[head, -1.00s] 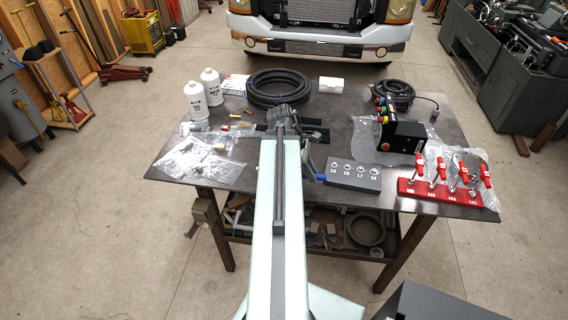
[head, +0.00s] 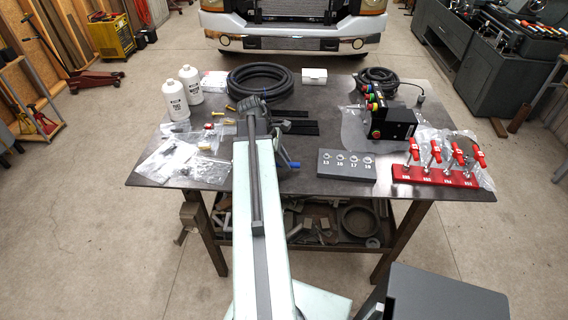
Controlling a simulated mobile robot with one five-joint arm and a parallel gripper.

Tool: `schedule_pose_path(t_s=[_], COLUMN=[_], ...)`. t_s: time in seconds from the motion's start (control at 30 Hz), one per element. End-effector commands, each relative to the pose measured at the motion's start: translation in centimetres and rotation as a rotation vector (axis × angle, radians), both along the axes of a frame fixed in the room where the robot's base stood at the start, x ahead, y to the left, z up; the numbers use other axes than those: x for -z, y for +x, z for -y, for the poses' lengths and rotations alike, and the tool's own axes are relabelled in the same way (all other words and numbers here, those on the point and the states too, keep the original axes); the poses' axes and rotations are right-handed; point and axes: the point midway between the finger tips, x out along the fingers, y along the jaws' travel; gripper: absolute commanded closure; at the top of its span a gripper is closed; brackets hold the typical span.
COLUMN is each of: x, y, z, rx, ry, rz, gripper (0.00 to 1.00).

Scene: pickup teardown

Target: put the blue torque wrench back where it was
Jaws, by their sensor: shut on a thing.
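My gripper (head: 281,158) is over the middle of the workbench, mostly hidden behind my own arm. It is shut on the blue torque wrench (head: 294,165). Only a short blue end of the wrench shows, sticking out to the right of the gripper; the rest is hidden. I cannot tell how high it is above the bench. The dark socket tray (head: 346,172), with several numbered sockets, lies just right of the blue end, with a gap between them.
A red rack (head: 436,177) with red-handled tools stands at the right front of the workbench (head: 310,108). Behind it are a button box (head: 392,124) and coiled cable (head: 383,80).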

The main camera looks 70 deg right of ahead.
Motion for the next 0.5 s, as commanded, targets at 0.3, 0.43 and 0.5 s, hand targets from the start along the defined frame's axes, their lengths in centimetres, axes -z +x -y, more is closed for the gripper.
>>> schedule_pose_path(t_s=[0.3,0.43,0.5], x=[0.03,0.02,0.03], y=[0.21,0.21,0.21], z=[-0.11,-0.11,-0.10], rx=[-0.004,-0.004,-0.004], ry=[0.000,0.000,0.000], rz=[0.000,0.000,0.000], gripper=[0.61,0.59,0.59])
